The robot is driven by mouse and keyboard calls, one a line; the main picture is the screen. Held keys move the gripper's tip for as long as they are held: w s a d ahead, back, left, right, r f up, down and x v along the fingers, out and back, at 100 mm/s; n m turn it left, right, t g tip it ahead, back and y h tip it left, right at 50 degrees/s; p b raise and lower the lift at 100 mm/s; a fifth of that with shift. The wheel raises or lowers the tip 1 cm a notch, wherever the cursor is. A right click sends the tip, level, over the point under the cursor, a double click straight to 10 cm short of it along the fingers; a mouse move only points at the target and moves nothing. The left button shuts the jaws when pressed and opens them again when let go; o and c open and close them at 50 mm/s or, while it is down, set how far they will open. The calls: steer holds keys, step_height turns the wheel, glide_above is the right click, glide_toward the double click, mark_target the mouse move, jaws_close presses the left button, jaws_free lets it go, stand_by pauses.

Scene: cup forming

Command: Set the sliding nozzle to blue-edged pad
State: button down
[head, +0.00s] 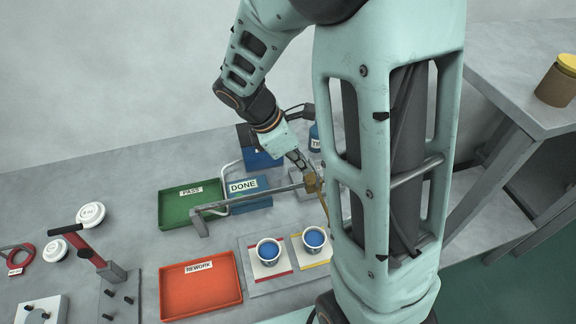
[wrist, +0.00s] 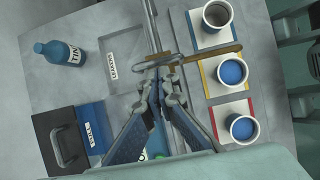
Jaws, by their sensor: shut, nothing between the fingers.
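The sliding nozzle (wrist: 208,52) is a brass piece on a grey rail (head: 255,194); its brass block (head: 313,183) also shows in the head view. In the wrist view its arm points right, between the top cup and the middle cup. My gripper (wrist: 162,66) is shut and empty at the rail, close beside the brass block; I cannot tell whether it touches. A yellow-edged pad (wrist: 205,73) and a red-edged pad (wrist: 216,112) bear cups with blue contents.
A green PASS tray (head: 176,209), a blue DONE area (head: 262,203) and a red REWORK tray (head: 200,287) lie around the rail's left end. A blue bottle (wrist: 58,53) stands beyond the rail. My arm hides the rail's right part in the head view.

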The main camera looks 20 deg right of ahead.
steer(key=d+p, duration=0.1)
steer(key=d, duration=0.7)
steer(key=shift+d, duration=0.25)
steer(key=shift+a+f, duration=0.15)
steer(key=shift+a, duration=0.3)
steer(key=a, duration=0.2)
steer(key=shift+a+f, duration=0.25)
steer(key=shift+a, duration=0.1)
steer(key=shift+w+a+r, duration=0.1)
steer(key=shift+a+r, duration=0.7)
steer(key=shift+a, duration=0.05)
steer(key=v, duration=0.8)
